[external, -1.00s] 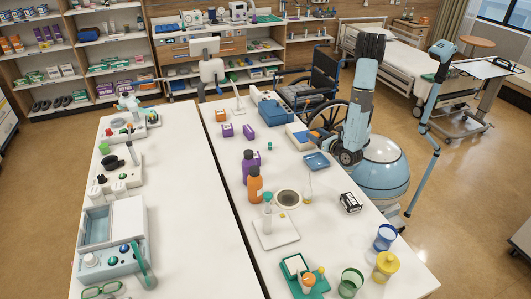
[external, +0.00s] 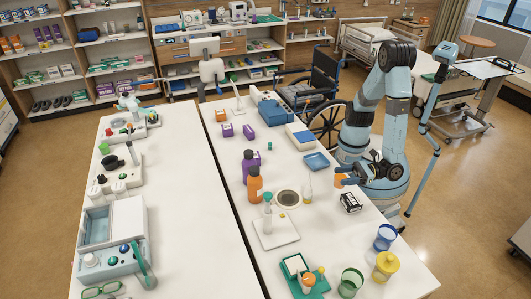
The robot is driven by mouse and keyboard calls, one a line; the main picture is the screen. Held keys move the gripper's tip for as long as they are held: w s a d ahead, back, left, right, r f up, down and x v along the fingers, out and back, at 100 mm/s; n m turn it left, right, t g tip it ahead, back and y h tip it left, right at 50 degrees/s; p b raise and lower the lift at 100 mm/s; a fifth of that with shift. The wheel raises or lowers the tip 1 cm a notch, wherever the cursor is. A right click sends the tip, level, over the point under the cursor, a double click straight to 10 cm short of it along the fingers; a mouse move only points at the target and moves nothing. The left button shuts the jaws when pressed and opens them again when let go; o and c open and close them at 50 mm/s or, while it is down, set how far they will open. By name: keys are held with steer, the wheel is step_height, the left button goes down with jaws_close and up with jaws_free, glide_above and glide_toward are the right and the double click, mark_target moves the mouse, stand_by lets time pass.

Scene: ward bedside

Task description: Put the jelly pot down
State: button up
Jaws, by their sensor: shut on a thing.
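My gripper (external: 344,177) is over the right side of the right-hand table, behind a small black-and-white box (external: 350,202). It is shut on a small orange thing, which I take to be the jelly pot (external: 340,182). The fingers and arm hide part of the pot. I cannot tell how far its underside is above the table.
A blue tray (external: 316,161) lies behind and left of my gripper. A small bottle (external: 308,187) and a round dark-centred dish (external: 287,198) stand to the left.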

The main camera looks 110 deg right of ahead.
steer(key=w+a+f, duration=0.3)
steer(key=a, duration=0.1)
steer(key=w+a+f+y, duration=0.1)
steer(key=w+a+f, duration=0.2)
steer(key=a, duration=0.1)
steer(key=w+a+f+n+y, duration=0.1)
steer(key=w+a+f, duration=0.2)
steer(key=a, duration=0.1)
steer(key=shift+t, duration=0.3)
steer(key=shift+w+a+f, duration=0.3)
steer(key=shift+f, duration=0.3)
step_height(320, 180, down, 3)
steer(key=shift+r, duration=0.2)
steer(key=o, duration=1.1)
